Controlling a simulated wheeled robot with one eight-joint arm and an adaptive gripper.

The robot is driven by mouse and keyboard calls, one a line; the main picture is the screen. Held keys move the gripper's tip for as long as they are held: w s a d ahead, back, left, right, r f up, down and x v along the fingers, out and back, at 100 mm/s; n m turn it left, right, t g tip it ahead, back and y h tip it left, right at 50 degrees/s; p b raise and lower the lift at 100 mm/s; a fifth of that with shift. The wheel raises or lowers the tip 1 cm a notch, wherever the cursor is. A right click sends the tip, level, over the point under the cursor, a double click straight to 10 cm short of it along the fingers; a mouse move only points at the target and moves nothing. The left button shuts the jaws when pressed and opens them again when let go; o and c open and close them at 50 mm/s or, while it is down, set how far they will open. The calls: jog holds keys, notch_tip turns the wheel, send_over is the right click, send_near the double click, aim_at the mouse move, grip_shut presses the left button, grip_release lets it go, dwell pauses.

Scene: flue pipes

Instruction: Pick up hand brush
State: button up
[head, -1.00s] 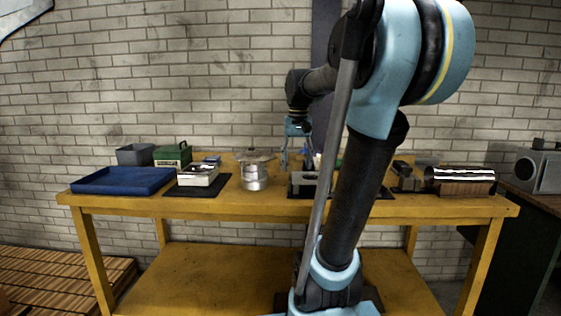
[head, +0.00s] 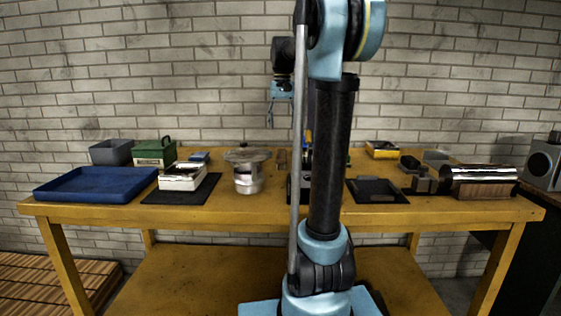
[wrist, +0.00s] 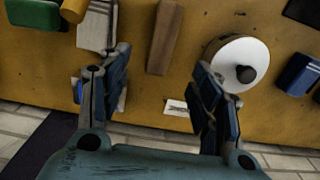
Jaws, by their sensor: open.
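A long, narrow brown wooden piece, which looks like the hand brush, lies at the top middle of the wrist view (wrist: 165,37). It appears small near the back of the yellow table in the head view (head: 281,159). Any bristles are hidden from above. My gripper (wrist: 163,62) is open and empty, its fingers on either side of the brown piece's near end in the picture. The head view shows my gripper (head: 280,108) hanging well above the table, over the brown piece and apart from it.
A metal pot with a round lid (head: 248,172) stands left of the brown piece; its pale lid (wrist: 238,62) is beside my right-hand finger in the wrist view. A white card (wrist: 178,107) lies near the table's back edge. The brick wall is close behind.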

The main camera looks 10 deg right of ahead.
aim_at(281, 153)
jog(key=f, duration=1.3)
jog(key=shift+s+a+f, duration=0.15)
jog(key=shift+s+a, duration=0.05)
jog(key=shift+a, duration=0.05)
jog(key=shift+c, duration=0.5)
jog(key=c, duration=1.2)
